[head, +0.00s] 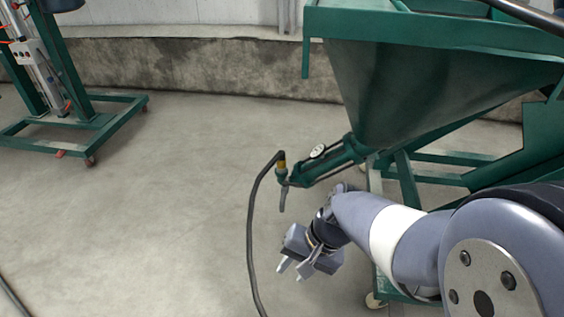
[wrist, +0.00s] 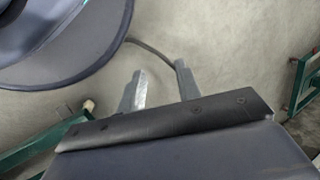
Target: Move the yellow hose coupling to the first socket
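The yellow hose coupling (head: 281,161) is small and sits at the upper end of a green fitting, with the dark hose (head: 250,225) leaving its top. The fitting is at the end of the green pipe (head: 330,160) below the hopper. My gripper (head: 292,270) is below and slightly right of the coupling in the head view, apart from it and pointing down. Its two fingers stand apart with nothing between them, as the wrist view (wrist: 160,80) also shows. Part of a dark hose (wrist: 152,50) runs behind the fingers there. I cannot tell which part is the first socket.
The green hopper (head: 420,85) and its wheeled frame (head: 405,180) stand close to my arm on the right. A round gauge (head: 318,151) sits on the pipe. Another green wheeled stand (head: 62,128) is at the far left. The concrete floor (head: 160,210) between is mostly clear.

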